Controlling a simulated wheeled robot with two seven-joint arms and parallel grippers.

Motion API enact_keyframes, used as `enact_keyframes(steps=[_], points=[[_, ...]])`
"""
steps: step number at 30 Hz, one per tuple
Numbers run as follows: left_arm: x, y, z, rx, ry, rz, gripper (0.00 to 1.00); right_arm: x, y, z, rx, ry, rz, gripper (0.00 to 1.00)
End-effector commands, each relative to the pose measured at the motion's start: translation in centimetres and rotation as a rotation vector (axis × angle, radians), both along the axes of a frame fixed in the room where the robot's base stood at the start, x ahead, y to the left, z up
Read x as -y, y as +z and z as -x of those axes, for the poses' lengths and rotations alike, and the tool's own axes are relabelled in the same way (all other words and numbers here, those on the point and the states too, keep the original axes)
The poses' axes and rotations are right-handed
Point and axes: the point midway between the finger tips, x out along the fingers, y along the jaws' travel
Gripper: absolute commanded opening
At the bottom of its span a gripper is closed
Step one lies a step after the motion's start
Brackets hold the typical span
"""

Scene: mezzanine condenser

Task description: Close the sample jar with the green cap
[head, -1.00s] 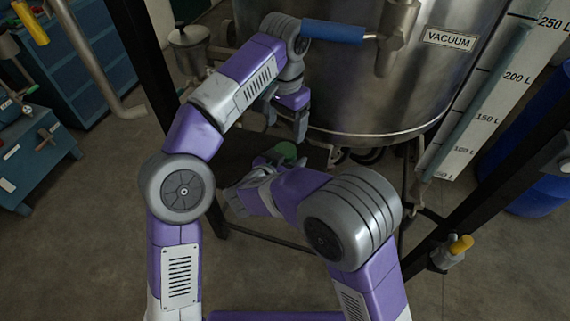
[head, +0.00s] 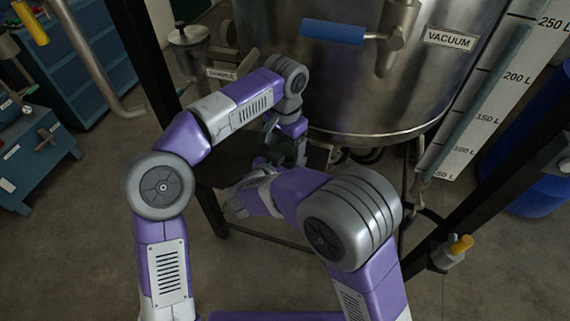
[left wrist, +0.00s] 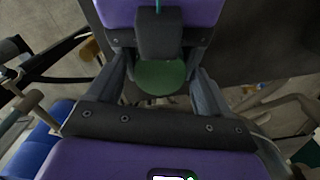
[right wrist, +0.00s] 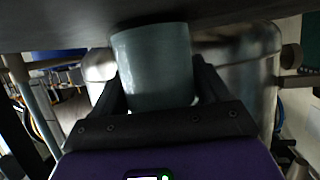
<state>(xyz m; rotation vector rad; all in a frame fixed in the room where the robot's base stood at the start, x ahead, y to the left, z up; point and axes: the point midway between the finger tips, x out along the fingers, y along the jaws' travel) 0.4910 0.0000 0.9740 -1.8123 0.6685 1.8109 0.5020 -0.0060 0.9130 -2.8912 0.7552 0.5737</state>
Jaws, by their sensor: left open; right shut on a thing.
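The green cap (left wrist: 160,77) shows as a disc between the fingers of my left gripper (head: 285,157) in the left wrist view. These fingers are open, one on each side of it. The sample jar (right wrist: 155,68), a grey-green cylinder, is between the fingers of my right gripper (right wrist: 158,85), which is shut on it. My right gripper's purple body also shows beyond the cap in the left wrist view. In the head view my left gripper and arms hide most of the jar and cap. I cannot tell whether the cap touches the jar.
A large steel vessel (head: 350,95) marked VACUUM stands just behind the grippers. A dark surface (head: 218,172) lies beneath them. A lidded metal pot (head: 190,50) is at back left, and a dark frame post (head: 140,50) stands in front of it.

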Motion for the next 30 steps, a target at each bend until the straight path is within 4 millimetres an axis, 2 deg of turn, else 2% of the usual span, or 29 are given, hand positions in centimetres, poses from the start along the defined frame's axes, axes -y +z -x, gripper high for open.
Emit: enact_keyframes(steps=[3,14,19,20,21,25,30], points=[[0.00,0.00,0.00,0.000,0.000,0.000,0.78,0.00,0.01,0.00,0.000,0.000,0.000,0.00],[0.00,0.02,0.00,-0.001,0.000,-0.001,0.23,0.01,0.01,0.00,0.000,0.000,0.000,0.00],[0.00,0.02,0.00,-0.001,0.000,-0.001,0.22,0.01,0.01,0.00,0.000,0.000,0.000,0.00],[0.00,0.02,0.00,-0.001,0.000,-0.001,0.63,0.01,0.01,0.00,0.000,0.000,0.000,0.00],[0.00,0.02,0.00,-0.001,0.000,-0.001,0.69,0.01,0.01,0.00,0.000,0.000,0.000,0.00],[0.00,0.03,0.00,-0.001,0.000,-0.001,0.88,0.01,0.01,0.00,0.000,0.000,0.000,0.00],[0.00,0.02,0.00,-0.001,0.000,-0.001,0.88,0.01,0.00,0.00,0.000,0.000,0.000,0.00]])
